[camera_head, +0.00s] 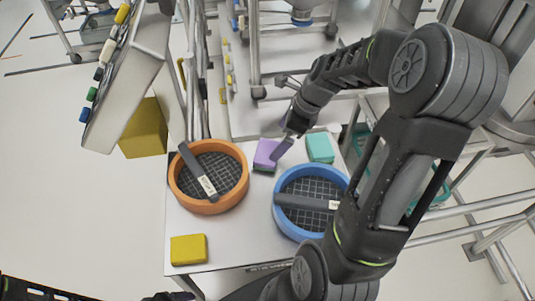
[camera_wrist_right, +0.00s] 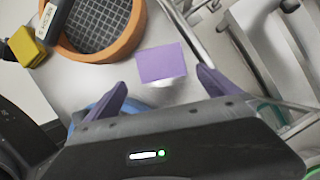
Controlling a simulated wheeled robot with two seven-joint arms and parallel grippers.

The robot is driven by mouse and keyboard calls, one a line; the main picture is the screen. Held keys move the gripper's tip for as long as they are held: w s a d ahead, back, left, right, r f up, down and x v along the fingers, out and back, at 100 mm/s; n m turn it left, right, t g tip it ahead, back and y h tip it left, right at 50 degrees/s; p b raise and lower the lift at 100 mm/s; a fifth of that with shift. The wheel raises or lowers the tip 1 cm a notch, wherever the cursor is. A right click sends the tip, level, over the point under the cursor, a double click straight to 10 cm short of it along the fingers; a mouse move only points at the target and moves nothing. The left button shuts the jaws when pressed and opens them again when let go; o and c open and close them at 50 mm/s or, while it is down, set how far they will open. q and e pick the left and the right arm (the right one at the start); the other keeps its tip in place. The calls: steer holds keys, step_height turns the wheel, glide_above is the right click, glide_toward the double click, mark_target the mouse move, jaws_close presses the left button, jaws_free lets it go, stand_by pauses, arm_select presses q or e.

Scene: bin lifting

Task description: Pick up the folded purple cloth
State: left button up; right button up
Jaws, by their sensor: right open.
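The folded purple cloth (camera_head: 264,157) lies on the grey table between the orange round sieve and a teal folded cloth. In the right wrist view the purple cloth (camera_wrist_right: 162,63) is a flat rectangle just beyond the fingertips. My right gripper (camera_head: 282,148) is over the cloth's right side in the head view and hides part of it. Its two purple-grey fingers stand apart in the wrist view (camera_wrist_right: 163,78), with nothing between them. I cannot tell the gap in height to the cloth. My left gripper is not clearly visible.
An orange sieve (camera_head: 240,155) and a blue sieve (camera_head: 281,222), each with a dark bar across, stand on the table (camera_head: 226,232). A teal cloth (camera_head: 320,147) lies right of the purple one. A yellow cloth (camera_head: 188,249) lies at the front left. Metal rails stand behind.

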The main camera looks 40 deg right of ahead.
mark_target(269, 151)
steer(key=shift+x, duration=1.2)
steer(key=shift+w+f, duration=0.1)
steer(key=shift+f, duration=0.05)
steer(key=shift+x, duration=2.6)
steer(key=shift+w+a, duration=0.1)
steer(key=c, duration=1.2)
step_height(269, 151, up, 10)
steer(key=shift+r+p, duration=0.1)
steer(key=shift+p, duration=0.3)
steer(key=shift+c, duration=0.2)
